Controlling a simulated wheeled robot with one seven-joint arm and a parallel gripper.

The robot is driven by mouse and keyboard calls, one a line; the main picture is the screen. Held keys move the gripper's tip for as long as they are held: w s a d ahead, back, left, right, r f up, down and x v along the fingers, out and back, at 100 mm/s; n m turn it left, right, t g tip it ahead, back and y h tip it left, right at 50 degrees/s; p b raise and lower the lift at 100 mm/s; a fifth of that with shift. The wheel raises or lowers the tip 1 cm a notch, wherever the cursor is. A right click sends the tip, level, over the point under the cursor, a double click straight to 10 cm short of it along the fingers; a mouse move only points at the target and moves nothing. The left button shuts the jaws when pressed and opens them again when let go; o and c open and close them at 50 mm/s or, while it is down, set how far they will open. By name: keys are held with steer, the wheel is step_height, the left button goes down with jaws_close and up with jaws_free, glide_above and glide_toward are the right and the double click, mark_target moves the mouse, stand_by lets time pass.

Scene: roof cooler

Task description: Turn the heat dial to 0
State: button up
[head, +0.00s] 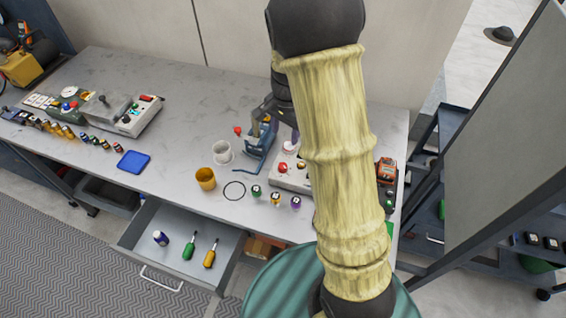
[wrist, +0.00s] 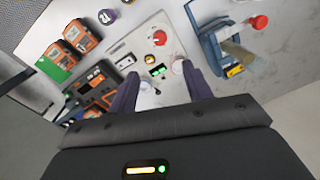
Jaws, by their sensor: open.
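A light grey control box (wrist: 148,50) lies under my gripper in the wrist view. It carries a round red-topped control (wrist: 159,38), a small green-lit display (wrist: 157,71) and a pale round knob (wrist: 178,66). I cannot read which of these is the heat dial, or its setting. In the head view the box (head: 300,187) is partly hidden behind my arm. My gripper (wrist: 160,74) is open, its two dark fingers spread on either side of the display and pale knob. Nothing shows between them as held; contact cannot be told.
A blue tool with a red knob (wrist: 228,42) stands beside the box. Orange-and-black devices (wrist: 75,38) lie on the other side.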

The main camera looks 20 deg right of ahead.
mark_target(283, 166)
steer(key=f, duration=0.5)
steer(key=f+p, duration=0.1)
steer(key=f, duration=0.4)
steer(key=f+p, duration=0.1)
steer(key=f, duration=0.4)
steer(key=shift+w+a+f, duration=0.2)
steer(key=shift+w+f, duration=0.05)
steer(key=shift+f, duration=0.1)
steer(key=c, duration=1)
